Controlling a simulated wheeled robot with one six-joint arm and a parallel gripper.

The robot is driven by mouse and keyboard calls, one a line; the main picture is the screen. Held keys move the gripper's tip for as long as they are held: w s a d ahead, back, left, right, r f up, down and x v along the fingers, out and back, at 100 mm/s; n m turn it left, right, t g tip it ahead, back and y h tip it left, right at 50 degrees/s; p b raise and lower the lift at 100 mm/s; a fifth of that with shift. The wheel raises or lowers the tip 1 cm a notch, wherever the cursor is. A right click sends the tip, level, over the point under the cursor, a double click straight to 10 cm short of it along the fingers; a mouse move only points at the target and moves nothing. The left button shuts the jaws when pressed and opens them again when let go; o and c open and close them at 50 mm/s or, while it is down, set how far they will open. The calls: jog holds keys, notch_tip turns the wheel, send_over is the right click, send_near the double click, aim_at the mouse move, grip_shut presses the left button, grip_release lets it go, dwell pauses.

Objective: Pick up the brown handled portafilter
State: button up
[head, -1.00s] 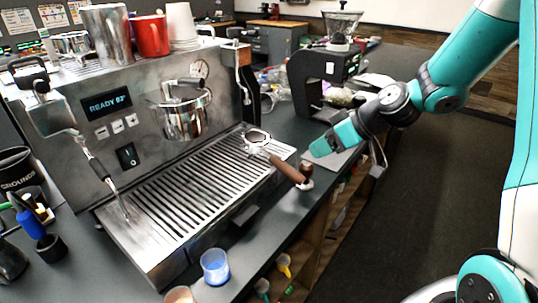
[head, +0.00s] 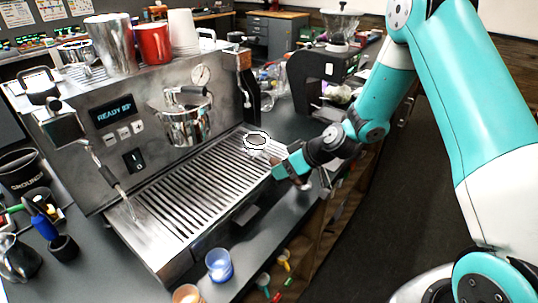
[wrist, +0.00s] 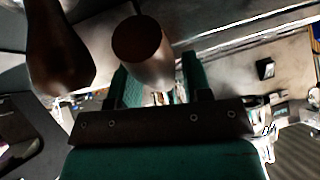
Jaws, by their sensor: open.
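The portafilter (head: 256,141) lies on the drip tray's right part, its round metal basket showing in the head view. Its brown handle is mostly hidden there by my gripper (head: 281,173). In the wrist view, my open gripper (wrist: 154,78) has its two teal fingers apart. A brown rounded handle end (wrist: 140,42), which looks like the portafilter's, shows between and just beyond the fingertips. I cannot tell whether the fingers touch it.
A second dark brown shape (wrist: 55,50), perhaps the tamper handle, is close to the left finger. The espresso machine (head: 150,115) stands left, with a slatted drip tray (head: 190,205). A black grinder (head: 322,80) stands behind. A blue cup (head: 219,265) is at the front.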

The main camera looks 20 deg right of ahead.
grip_shut()
jog(key=shift+r, duration=0.1)
notch_tip(320, 180, up, 20)
jog(key=b, duration=0.3)
dwell(0.3)
jog(key=shift+c, duration=1.8)
grip_release()
grip_shut()
jog(key=shift+d, duration=0.1)
